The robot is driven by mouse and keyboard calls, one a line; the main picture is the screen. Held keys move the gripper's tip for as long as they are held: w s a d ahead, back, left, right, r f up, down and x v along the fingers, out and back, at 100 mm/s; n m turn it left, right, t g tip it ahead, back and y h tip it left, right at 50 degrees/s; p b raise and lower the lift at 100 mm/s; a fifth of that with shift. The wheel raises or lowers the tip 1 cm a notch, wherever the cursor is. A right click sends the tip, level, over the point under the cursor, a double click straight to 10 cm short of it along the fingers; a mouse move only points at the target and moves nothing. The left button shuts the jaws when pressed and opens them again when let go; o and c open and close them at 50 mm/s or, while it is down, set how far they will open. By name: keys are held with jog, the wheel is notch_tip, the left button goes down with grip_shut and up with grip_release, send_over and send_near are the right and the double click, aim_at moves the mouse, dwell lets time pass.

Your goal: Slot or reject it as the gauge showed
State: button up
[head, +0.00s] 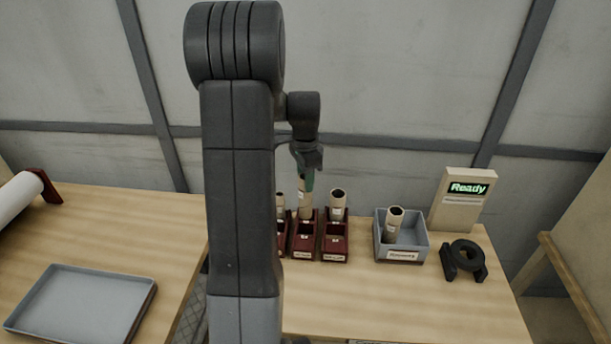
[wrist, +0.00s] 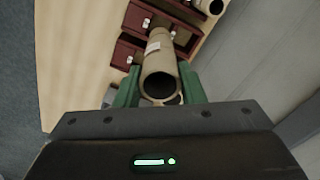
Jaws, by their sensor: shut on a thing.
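My gripper (head: 307,178) is shut on a tan cardboard roll (head: 304,203), held upright at the middle dark red slot block (head: 302,245). In the wrist view the roll (wrist: 159,80) stands between the green fingers, its open end facing the camera and a white label on its side. I cannot tell if its lower end is seated in the block. Another roll (head: 338,203) stands in the right red block (head: 335,243). A third roll (head: 280,205) stands in the left block, partly behind my arm. A grey bin (head: 417,238) with a white label holds a leaning roll (head: 394,221).
A beige gauge box (head: 461,205) with a green "Ready" display stands at the back right. A black ring-shaped device (head: 463,260) sits before it. A grey tray (head: 80,300) and a white roll (head: 18,197) are on the left table. The front of the right table is clear.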

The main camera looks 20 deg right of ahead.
aim_at(305, 205)
jog(key=shift+f+b, duration=3.5)
jog(key=shift+f, duration=1.85)
jog(key=o, duration=0.8)
jog(key=shift+o, duration=0.2)
jog(key=shift+r, duration=0.15)
notch_tip(305, 205, up, 14)
jog(key=shift+f+b, duration=0.2)
jog(key=shift+b, duration=0.25)
jog(key=shift+f, duration=0.15)
